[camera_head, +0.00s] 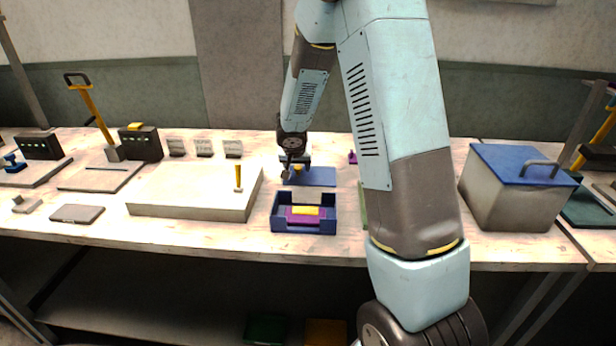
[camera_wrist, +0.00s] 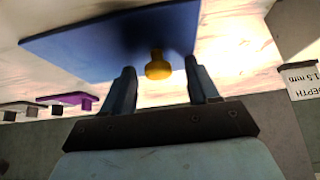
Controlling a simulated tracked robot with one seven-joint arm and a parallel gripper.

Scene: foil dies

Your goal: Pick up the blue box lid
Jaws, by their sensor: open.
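The blue box lid (camera_head: 318,177) lies flat on the bench behind the open blue box (camera_head: 303,227). In the wrist view the lid (camera_wrist: 100,45) is a flat blue plate with a yellow knob (camera_wrist: 158,67). My gripper (camera_head: 293,167) is over the lid's left part in the head view and hides some of it. In the wrist view my gripper (camera_wrist: 159,72) is open, with one finger on each side of the knob. Gaps show between the knob and both fingers. The open blue box holds a purple and yellow piece (camera_head: 304,212).
A pale block (camera_head: 190,190) with a yellow peg stands to the left. A large grey box (camera_head: 510,203) with a blue handled top stands at the right. Small pale signs (camera_head: 204,148) stand at the back. A purple piece (camera_wrist: 70,99) shows left in the wrist view.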

